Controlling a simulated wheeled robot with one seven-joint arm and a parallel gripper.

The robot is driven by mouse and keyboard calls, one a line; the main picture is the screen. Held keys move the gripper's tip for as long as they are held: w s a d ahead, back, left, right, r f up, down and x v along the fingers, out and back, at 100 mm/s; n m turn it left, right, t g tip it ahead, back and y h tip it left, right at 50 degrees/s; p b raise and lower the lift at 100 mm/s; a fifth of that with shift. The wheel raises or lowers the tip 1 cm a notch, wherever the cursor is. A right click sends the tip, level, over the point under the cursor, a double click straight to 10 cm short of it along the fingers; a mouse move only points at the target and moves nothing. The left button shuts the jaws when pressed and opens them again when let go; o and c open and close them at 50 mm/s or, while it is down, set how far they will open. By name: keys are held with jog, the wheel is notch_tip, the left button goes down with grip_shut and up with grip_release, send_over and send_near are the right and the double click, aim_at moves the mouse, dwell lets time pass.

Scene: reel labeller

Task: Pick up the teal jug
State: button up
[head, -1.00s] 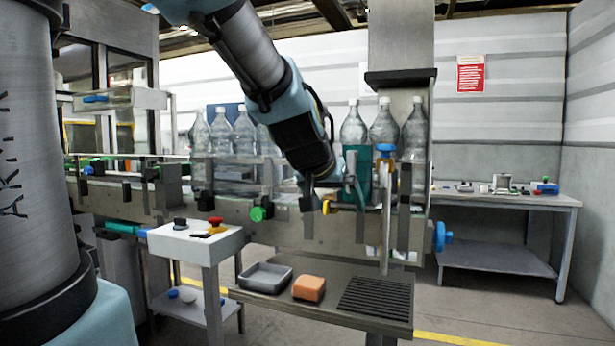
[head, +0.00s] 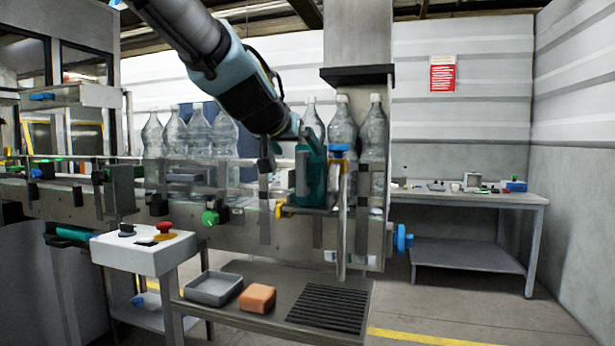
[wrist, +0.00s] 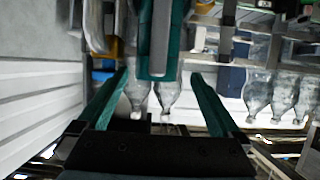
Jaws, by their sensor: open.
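The teal jug (head: 310,175) stands upright on a small dark ledge at the front of the conveyor, in front of the clear bottles. My gripper (head: 293,128) is at the jug's upper left in the head view, its fingers partly hidden by the wrist. In the wrist view, the two teal fingers of my gripper (wrist: 158,75) are spread wide and empty. The teal jug (wrist: 178,45) shows upside down between and beyond the fingertips, with a grey upright bar in front of it. I cannot tell whether a finger touches it.
Clear bottles (head: 343,130) stand close behind the jug. A blue-topped post (head: 340,190) stands just right of it. A lower shelf holds a grey tray (head: 213,288) and an orange block (head: 257,298). A control box (head: 143,250) is at the left, a workbench (head: 480,198) at the right.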

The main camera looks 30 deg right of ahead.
aim_at(308, 176)
jog(key=x, duration=0.5)
jog(key=shift+s+d+f, duration=0.15)
jog(key=shift+d, duration=0.05)
grip_shut()
dwell(0.6)
